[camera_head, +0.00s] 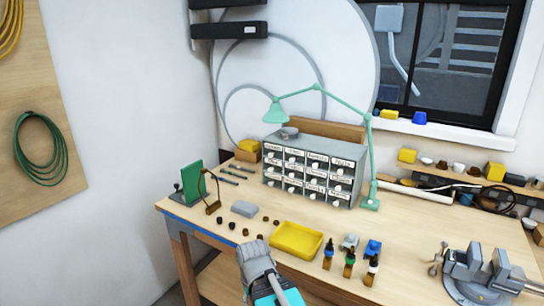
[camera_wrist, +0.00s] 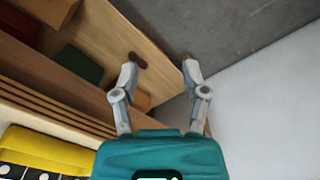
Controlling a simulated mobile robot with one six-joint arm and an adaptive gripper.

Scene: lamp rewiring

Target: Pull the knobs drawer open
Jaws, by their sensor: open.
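The drawer cabinet (camera_head: 355,157) is a grey box at the back of the workbench in the head view. Several rows of small drawers with white labels and pale knobs fill its front. The labels are too small to read surely, so I cannot tell which drawer is the knobs drawer. All drawers look shut. My gripper (camera_wrist: 158,64) is open and empty in the wrist view, with two grey fingers spread apart. In the head view my arm shows at the bottom edge, in front of the bench and well short of the cabinet; the fingertips cannot be made out there.
A yellow tray (camera_head: 297,240) lies between my arm and the cabinet, with small bottles (camera_head: 349,262) to its right. A green lamp (camera_head: 370,150) arches over the cabinet. A vise (camera_head: 488,272) stands at the right. Small dark knobs (camera_head: 232,227) lie left of the tray.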

